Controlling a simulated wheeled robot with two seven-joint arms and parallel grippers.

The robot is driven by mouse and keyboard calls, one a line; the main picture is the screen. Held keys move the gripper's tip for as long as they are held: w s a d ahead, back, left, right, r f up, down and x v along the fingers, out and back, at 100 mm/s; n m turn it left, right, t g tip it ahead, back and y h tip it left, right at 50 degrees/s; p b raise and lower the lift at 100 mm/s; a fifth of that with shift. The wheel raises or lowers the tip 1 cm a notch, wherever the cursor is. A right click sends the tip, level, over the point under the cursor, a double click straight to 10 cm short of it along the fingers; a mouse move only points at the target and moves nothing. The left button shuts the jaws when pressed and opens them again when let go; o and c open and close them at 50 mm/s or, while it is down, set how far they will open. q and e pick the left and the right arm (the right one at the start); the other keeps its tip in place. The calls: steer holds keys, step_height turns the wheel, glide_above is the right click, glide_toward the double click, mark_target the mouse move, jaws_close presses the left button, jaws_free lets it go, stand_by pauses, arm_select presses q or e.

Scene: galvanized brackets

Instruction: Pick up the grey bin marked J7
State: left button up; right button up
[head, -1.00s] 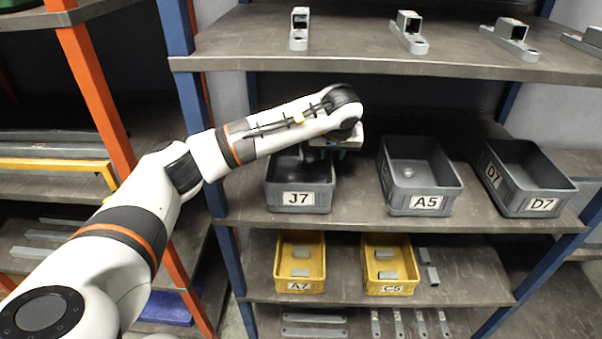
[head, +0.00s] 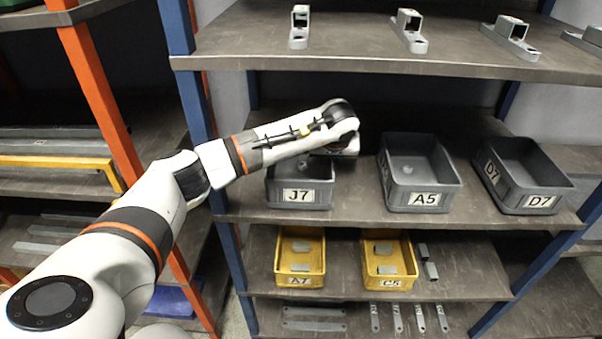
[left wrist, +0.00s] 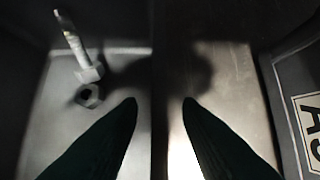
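The grey bin marked J7 (head: 298,196) stands on the middle shelf, leftmost of three grey bins, its back part hidden by my left arm. In the left wrist view, my left gripper (left wrist: 160,101) is open, with its dark fingers on either side of the bin's right wall (left wrist: 160,60). Gaps show between the wall and both fingertips. A bolt (left wrist: 78,45) and a nut (left wrist: 89,96) lie inside the bin on the left. In the head view the fingers are hidden behind the wrist. My right gripper is not in view.
Grey bin A5 (head: 425,199) stands just right of J7, with a narrow strip of shelf between; grey bin D7 (head: 540,202) is farther right. An upper shelf (head: 370,60) with brackets overhangs. Blue posts flank the rack. Yellow bins A7 (head: 300,268) and C5 (head: 390,283) sit below.

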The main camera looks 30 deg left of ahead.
arm_select(q)
steer(key=shift+f, duration=0.1)
jaws_close()
stand_by(0.5)
